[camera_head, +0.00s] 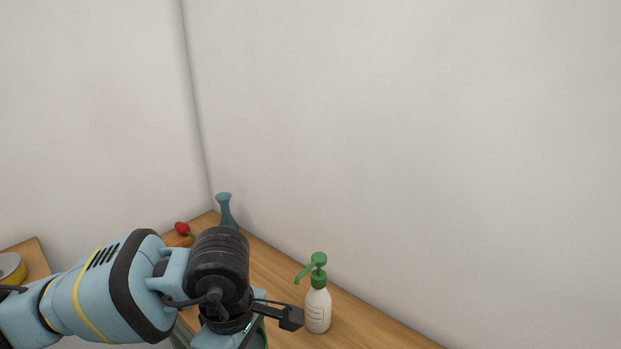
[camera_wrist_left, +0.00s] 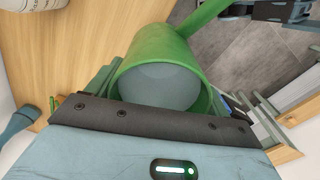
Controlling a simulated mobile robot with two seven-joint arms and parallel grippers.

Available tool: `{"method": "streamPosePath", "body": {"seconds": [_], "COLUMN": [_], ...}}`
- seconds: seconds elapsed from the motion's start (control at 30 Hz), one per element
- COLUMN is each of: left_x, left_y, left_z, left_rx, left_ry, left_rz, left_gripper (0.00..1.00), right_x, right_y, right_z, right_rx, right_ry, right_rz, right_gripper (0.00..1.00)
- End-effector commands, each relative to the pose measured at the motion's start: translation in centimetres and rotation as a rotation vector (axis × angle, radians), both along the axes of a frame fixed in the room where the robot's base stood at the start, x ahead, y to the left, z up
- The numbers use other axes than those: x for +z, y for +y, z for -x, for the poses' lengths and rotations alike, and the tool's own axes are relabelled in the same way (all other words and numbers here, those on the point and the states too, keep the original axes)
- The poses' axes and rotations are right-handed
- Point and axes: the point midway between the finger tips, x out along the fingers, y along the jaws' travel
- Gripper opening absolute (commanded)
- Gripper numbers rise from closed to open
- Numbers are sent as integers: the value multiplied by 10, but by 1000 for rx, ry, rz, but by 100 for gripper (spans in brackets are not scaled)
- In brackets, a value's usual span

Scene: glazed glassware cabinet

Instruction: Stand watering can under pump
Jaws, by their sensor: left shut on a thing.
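The white pump bottle (camera_head: 318,308) with a green pump head (camera_head: 319,260) stands upright on the wooden top, its nozzle pointing left and down. Its white body also shows at the top left corner of the left wrist view (camera_wrist_left: 32,4). The green watering can (camera_wrist_left: 152,48) fills the middle of the left wrist view, its round opening facing the camera and its green spout (camera_wrist_left: 203,14) running up and right. My left gripper (camera_wrist_left: 162,92) is shut on the can. In the head view my wrist hides nearly all of the can, left of the bottle. My right gripper is not in view.
A blue vase (camera_head: 225,209) and a red item (camera_head: 182,229) stand in the far corner of the wooden top (camera_head: 365,325). Pale walls rise behind. Another wooden surface (camera_head: 30,258) with a yellow round thing (camera_head: 12,268) is at the left.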

Motion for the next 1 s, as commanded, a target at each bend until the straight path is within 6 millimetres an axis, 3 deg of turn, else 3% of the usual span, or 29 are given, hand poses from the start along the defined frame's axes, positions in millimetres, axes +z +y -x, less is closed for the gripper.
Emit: {"method": "streamPosePath", "body": {"seconds": [0.7, 1.0], "left_x": [-15, -19], "left_y": [-36, -44], "left_z": [8, 10], "left_rx": [-946, -1181], "left_ry": [-5, -6], "left_rz": [1, -1], "left_gripper": [32, 32], "right_x": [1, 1], "right_y": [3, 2], "right_z": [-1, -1], "right_rx": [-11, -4], "right_ry": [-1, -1], "right_rz": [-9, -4], "right_gripper": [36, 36]}}
